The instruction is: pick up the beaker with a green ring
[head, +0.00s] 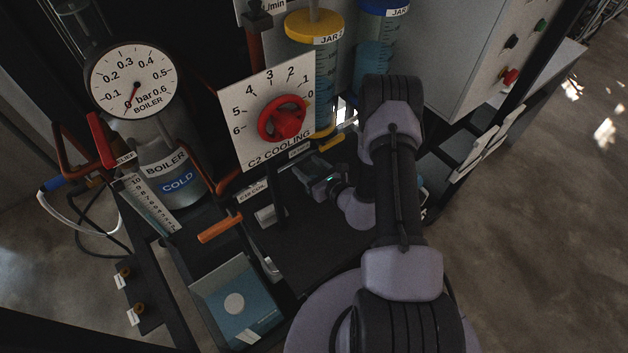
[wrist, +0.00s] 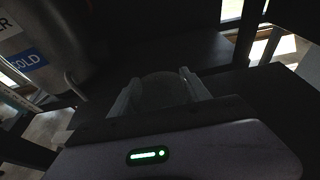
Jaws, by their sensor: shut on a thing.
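My gripper (head: 312,178) is low over the dark bench, below the C2 cooling panel in the head view. In the wrist view my gripper (wrist: 160,95) has its two pale fingers on either side of a dim, rounded, see-through beaker (wrist: 160,88), and it is shut on it. The picture is too dark to show a green ring on the beaker. In the head view the beaker cannot be made out clearly beside the fingers. I cannot tell whether its base touches the bench.
The C2 cooling panel (head: 247,112) with its red knob (head: 282,119) stands close behind my gripper. The boiler (head: 168,165) and gauge (head: 131,80) are at left. Jars with yellow (head: 314,26) and blue (head: 384,8) lids stand behind. A blue-floored tray (head: 238,303) is in front.

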